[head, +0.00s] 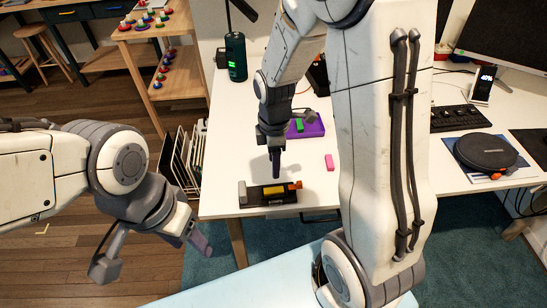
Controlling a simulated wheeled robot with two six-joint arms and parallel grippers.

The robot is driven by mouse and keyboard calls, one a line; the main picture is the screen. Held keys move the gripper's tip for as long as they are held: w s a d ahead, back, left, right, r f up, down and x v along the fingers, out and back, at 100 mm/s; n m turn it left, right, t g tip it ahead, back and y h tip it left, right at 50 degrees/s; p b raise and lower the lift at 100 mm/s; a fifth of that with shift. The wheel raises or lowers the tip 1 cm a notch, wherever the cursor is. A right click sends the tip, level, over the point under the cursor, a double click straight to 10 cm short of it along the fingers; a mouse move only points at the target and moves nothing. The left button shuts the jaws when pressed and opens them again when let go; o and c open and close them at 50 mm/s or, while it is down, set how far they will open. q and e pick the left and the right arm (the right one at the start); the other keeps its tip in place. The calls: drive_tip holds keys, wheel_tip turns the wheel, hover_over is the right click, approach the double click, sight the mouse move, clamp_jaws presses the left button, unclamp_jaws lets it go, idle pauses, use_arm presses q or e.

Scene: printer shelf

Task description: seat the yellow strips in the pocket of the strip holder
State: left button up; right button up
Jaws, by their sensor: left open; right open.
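The strip holder (251,199) is a dark, narrow block near the front edge of the white table, with a grey part at its left end and an orange part at its right end. Yellow strips (274,190) show at the middle of the holder; I cannot tell whether they lie fully down in the pocket. My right gripper (291,143) is open, with one finger pointing down just above and behind the holder. It appears empty. My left gripper (152,256) is open and empty, off the table to the lower left, well away from the holder.
A pink block (329,161) lies right of the holder. Behind it is a purple tray (315,128) with a green piece (299,125). A dark green cylinder (236,57) stands at the back. My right arm hides part of the table. The table is clear left of the holder.

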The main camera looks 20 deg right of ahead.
drive_tip(key=s+a+r+m, duration=0.4)
drive_tip(key=s+a+r, duration=0.1)
drive_tip(key=s, duration=0.4)
drive_tip(key=s+a+r+m+y, duration=0.1)
drive_tip(key=s+a+r+m, duration=0.3)
drive_tip(key=s+a, duration=0.3)
drive_tip(key=shift+s+a+r, duration=0.35)
drive_tip(key=shift+s+r, duration=0.15)
drive_tip(key=shift+s, duration=0.55)
